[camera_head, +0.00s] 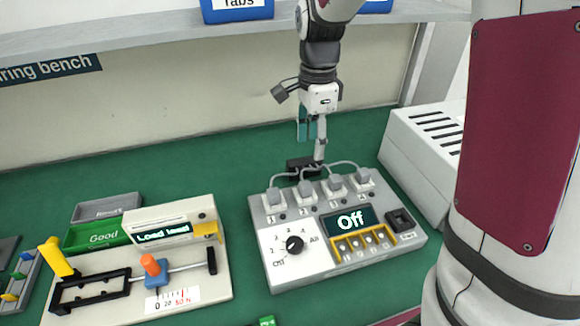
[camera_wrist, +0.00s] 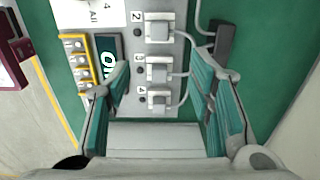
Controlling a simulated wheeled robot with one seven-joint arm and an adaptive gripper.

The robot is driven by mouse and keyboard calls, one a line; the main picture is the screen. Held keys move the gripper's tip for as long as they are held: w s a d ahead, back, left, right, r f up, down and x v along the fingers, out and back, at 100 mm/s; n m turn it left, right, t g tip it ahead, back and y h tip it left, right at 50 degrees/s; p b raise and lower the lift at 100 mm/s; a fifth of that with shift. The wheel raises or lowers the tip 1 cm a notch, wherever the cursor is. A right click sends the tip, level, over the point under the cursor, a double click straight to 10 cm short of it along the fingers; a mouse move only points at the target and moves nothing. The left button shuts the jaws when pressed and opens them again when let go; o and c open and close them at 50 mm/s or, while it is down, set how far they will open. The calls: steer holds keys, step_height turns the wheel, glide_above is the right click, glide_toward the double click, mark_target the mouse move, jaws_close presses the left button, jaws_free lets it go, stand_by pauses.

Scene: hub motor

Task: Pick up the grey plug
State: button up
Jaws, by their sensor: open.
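Several grey plugs sit in a row of numbered white sockets along the back edge of a grey control box (camera_head: 290,270). In the head view the plug at socket 1 (camera_head: 273,197) is leftmost and the plug at socket 4 (camera_head: 363,176) is rightmost. Grey cables run from them to a black block (camera_head: 300,168) behind. My gripper (camera_head: 313,140) is above and behind the row, pointing down. In the wrist view its teal-padded fingers (camera_wrist: 163,72) are apart and empty, with the plug at socket 3 (camera_wrist: 158,67) and the plug at socket 4 (camera_wrist: 160,99) seen between them.
The box has a dial (camera_head: 294,244) and a display reading "Off" (camera_head: 350,219). A test fixture (camera_head: 180,285) and a green "Good" bin (camera_head: 88,238) are to the left. A vented white case (camera_head: 425,150) is to the right. A shelf (camera_head: 130,35) runs behind my arm.

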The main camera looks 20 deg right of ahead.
mark_target(309, 184)
steer(key=f, duration=0.7)
steer(key=f+b, duration=0.1)
steer(key=f, duration=0.5)
steer(key=shift+a+f, duration=0.2)
steer(key=shift+f, duration=0.15)
steer(key=shift+c, duration=0.3)
jaws_close()
